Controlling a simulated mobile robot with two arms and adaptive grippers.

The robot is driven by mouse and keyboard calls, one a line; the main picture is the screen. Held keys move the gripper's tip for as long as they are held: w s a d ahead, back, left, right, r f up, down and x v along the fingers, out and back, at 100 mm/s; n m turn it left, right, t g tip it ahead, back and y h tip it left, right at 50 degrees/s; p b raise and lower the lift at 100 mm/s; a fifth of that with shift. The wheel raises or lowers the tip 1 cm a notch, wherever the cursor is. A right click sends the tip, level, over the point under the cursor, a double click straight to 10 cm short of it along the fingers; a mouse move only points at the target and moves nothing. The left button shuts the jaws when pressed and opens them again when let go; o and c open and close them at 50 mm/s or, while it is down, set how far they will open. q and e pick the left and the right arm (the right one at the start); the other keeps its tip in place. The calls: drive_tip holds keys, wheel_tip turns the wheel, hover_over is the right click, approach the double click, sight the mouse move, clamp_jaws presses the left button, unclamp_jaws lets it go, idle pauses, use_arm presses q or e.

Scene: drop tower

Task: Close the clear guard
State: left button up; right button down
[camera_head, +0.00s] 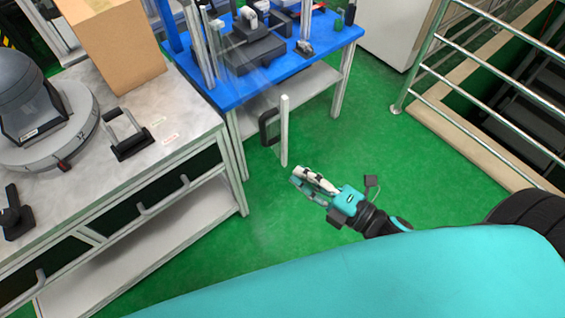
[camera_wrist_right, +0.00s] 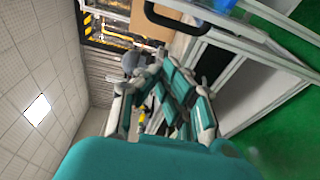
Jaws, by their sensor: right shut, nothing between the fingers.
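The clear guard is a see-through panel on the drop tower (camera_head: 205,45). It stands swung out from the blue table, with a pale upright edge bar (camera_head: 284,130) and a black handle (camera_head: 268,128) near that bar. Its clear pane is hard to make out. My right gripper (camera_head: 304,178) is shut and empty, a little below and right of the bar's lower end, apart from the handle. In the right wrist view, my right gripper (camera_wrist_right: 158,98) fills the middle, with a black handle (camera_wrist_right: 180,20) beyond it at the top. My left gripper is not in view.
The blue table (camera_head: 320,40) carries the tower. A grey workbench (camera_head: 165,150) stands at left with a cardboard box (camera_head: 112,40) and a round dial device (camera_head: 50,120). A metal railing (camera_head: 480,90) borders a stairwell at right. Green floor (camera_head: 370,140) is clear between.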

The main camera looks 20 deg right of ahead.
sight(263, 130)
drive_tip(key=w, duration=0.3)
drive_tip(key=w+a+p, duration=0.1)
drive_tip(key=w, duration=0.2)
drive_tip(key=w+p, duration=0.1)
drive_tip(key=w, duration=0.2)
drive_tip(key=shift+w+a+r, duration=0.1)
drive_tip(key=shift+w+a, duration=0.15)
drive_tip(key=shift+w, duration=0.1)
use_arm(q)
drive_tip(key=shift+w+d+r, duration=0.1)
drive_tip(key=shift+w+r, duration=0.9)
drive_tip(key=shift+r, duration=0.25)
